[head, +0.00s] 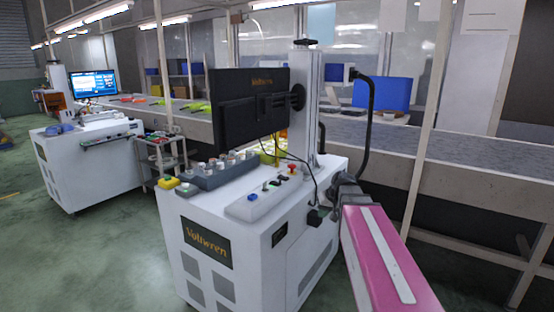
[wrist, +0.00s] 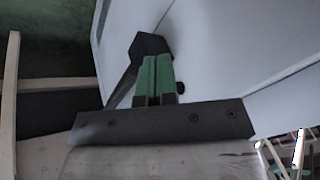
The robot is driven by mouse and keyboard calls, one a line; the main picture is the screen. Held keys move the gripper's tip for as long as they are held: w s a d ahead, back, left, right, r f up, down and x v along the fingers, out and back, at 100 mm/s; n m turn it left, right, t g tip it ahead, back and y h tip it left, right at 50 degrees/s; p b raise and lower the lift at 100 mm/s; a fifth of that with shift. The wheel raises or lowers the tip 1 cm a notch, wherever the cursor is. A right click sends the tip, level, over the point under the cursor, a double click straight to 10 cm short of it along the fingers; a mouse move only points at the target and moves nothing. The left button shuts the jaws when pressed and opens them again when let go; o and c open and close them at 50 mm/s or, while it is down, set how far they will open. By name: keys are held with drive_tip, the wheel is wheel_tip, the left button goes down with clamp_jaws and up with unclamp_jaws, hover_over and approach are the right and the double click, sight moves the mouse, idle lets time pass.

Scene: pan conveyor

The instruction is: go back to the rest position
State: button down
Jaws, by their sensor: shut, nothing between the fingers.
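My gripper (wrist: 154,80) shows in the wrist view with its two green-tipped fingers together and nothing between them. In that view it is in front of a pale, smooth panel that looks like the side of the white cabinet. In the head view my pink arm comes in from the bottom right, and the dark end of my gripper (head: 318,216) is small beside the right side of the white cabinet (head: 262,250). I cannot tell from these views whether it touches the cabinet.
The cabinet carries a black monitor (head: 248,112), a button box (head: 266,196) and a grey block with several round pieces (head: 222,170). A conveyor (head: 480,177) runs behind. A second white machine (head: 88,165) and a small cart (head: 163,155) stand left. Green floor is open at the front left.

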drive_tip(key=s+f+m+g+h, duration=0.1)
drive_tip(key=s+f+g+h, duration=0.2)
drive_tip(key=s+f, duration=1.3)
drive_tip(key=shift+d+h, duration=0.3)
drive_tip(key=shift+h, duration=0.2)
drive_tip(key=shift+s, duration=0.1)
